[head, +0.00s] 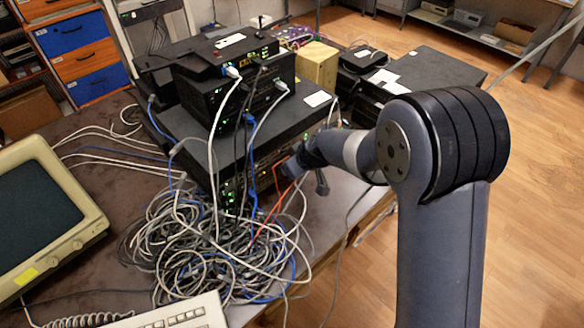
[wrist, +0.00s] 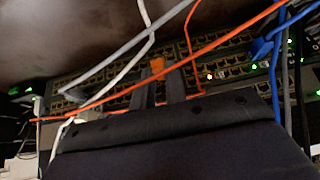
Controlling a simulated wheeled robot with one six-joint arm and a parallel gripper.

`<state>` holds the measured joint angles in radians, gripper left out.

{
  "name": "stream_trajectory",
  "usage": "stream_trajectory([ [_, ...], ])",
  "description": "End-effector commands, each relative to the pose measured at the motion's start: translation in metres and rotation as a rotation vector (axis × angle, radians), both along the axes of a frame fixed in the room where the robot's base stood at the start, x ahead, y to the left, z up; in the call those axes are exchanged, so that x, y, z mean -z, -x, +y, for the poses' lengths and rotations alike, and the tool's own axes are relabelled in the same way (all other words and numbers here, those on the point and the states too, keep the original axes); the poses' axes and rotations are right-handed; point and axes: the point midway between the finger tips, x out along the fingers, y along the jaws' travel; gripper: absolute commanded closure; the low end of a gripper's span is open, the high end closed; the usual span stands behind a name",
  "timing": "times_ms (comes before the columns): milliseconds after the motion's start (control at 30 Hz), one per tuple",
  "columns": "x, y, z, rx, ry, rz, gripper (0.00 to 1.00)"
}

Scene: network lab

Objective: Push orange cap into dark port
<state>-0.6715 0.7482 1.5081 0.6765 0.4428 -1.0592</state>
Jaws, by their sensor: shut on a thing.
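The orange cap (wrist: 157,66) shows in the wrist view, at the tips of my gripper (wrist: 161,78). The gripper's two dark fingers are shut on it. The cap is in front of a row of ports on the network switch (wrist: 118,79); I cannot tell whether it touches a port. The dark port itself is hard to pick out, since the cap and fingers cover that part of the panel. In the head view, my gripper (head: 300,178) is at the front of the stacked switches, and the cap cannot be made out there.
Orange cables (wrist: 235,38) cross in front of the panel, close to my fingers. Blue cables (wrist: 272,55) hang at the right. A large cable tangle (head: 205,245) lies on the table below the stack. A beige monitor (head: 45,215) stands at the left.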

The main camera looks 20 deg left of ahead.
Motion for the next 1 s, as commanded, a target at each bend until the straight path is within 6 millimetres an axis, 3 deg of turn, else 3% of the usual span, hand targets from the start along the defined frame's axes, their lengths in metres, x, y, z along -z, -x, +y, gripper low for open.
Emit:
stream_trajectory([
  [1000,0.0001,-0.0029,0.0070,0.000,0.000,0.000,1.00],
])
